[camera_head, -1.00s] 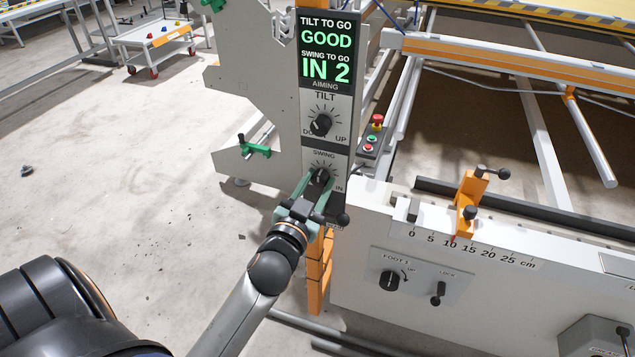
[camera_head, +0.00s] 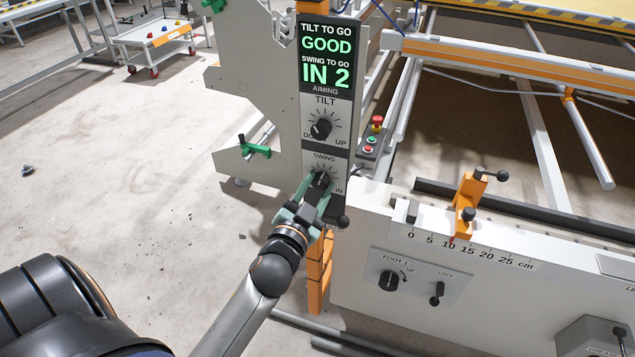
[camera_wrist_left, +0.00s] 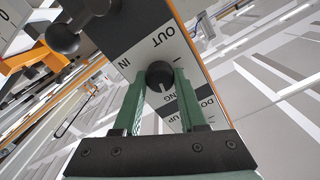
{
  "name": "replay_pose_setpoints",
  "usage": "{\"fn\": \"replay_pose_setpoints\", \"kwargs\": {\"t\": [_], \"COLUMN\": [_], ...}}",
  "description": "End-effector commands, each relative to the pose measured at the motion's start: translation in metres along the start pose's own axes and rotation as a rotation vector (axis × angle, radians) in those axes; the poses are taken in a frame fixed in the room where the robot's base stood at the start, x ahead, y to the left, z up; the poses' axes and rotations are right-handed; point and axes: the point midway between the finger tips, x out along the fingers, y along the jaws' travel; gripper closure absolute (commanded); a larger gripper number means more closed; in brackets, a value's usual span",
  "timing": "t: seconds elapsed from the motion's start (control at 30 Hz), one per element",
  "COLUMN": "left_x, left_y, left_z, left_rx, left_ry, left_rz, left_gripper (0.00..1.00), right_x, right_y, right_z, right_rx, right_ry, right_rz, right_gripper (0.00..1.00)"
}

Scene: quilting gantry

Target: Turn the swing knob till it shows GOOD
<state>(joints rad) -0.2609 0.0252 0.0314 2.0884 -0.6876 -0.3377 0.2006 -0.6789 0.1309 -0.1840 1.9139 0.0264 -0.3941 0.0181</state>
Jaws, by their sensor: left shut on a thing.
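The black swing knob (camera_head: 320,180) sits on the lower white panel of the upright column. My left gripper (camera_head: 318,182) is shut on it, with one green finger on each side. In the left wrist view the round knob (camera_wrist_left: 160,75) shows between the fingertips (camera_wrist_left: 161,80), with a pale pointer line and the marks IN and OUT beside it. My right gripper is in neither view.
The tilt knob (camera_head: 320,129) is just above the swing knob. A small red and green button box (camera_head: 372,138) is to the right. Open floor lies to the left.

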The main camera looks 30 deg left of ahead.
Motion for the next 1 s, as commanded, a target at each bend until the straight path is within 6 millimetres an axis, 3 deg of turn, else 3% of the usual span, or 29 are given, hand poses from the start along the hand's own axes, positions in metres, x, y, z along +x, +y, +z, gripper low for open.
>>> {"fn": "replay_pose_setpoints", "kwargs": {"t": [0.6, 1.0], "left_x": [0.001, 0.001], "left_y": [0.000, 0.000], "left_z": [-0.002, -0.002], "left_rx": [0.561, 0.774], "left_ry": [0.002, 0.004], "left_rz": [-0.001, -0.002], "left_gripper": [1.00, 1.00], "right_x": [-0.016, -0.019], "right_y": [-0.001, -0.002], "right_z": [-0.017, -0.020], "right_rx": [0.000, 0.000], "right_ry": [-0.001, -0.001], "right_rz": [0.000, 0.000], "right_gripper": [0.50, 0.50]}}
